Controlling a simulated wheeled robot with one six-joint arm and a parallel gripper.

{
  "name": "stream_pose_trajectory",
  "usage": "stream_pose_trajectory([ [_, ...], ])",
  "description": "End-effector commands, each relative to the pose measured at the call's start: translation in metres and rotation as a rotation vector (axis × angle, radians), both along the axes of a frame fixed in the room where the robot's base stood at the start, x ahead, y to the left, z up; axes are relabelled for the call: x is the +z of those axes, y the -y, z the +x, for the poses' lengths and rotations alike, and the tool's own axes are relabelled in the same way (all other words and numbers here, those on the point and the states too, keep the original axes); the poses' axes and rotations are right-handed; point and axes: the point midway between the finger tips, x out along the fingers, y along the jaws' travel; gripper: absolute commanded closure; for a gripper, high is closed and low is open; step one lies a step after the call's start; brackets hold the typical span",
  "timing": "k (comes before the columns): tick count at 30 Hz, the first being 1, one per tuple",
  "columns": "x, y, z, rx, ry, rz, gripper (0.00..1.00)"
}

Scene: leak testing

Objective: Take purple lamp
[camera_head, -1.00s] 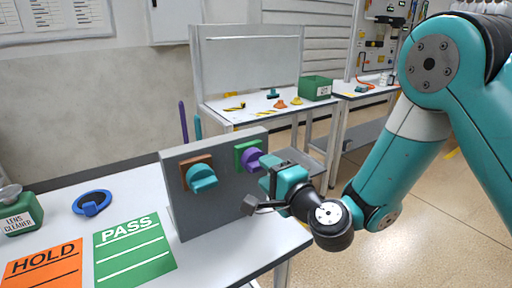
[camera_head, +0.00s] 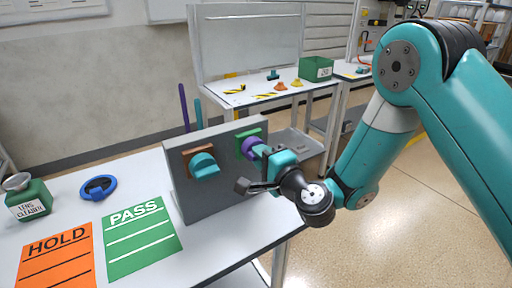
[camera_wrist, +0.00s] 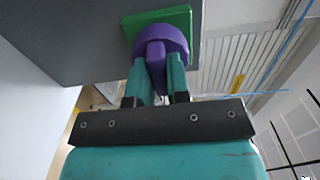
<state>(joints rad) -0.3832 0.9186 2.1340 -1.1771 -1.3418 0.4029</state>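The purple lamp (camera_head: 250,147) sits at a green square mount (camera_head: 242,140) on the face of an upright grey panel (camera_head: 217,180). In the wrist view the purple lamp (camera_wrist: 158,42) shows a round body with a raised grip bar, in front of the green square. My gripper (camera_head: 268,153) is at the lamp. In the wrist view the teal fingers of my gripper (camera_wrist: 158,76) lie close along both sides of the grip bar and look shut on it. The finger tips partly hide the bar's sides.
The white table (camera_head: 85,195) holds a green PASS card (camera_head: 140,240), an orange HOLD card (camera_head: 58,262), a blue ring (camera_head: 98,188) and a lens cleaner bottle (camera_head: 30,202). Another bench (camera_head: 235,98) stands behind.

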Motion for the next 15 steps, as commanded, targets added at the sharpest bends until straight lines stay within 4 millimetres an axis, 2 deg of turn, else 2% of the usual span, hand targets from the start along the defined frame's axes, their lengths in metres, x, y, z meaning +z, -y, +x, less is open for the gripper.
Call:
stream_pose_trajectory([
  [15, -0.0003, 0.0023, -0.0028, -0.001, 0.001, 0.001, 1.0],
])
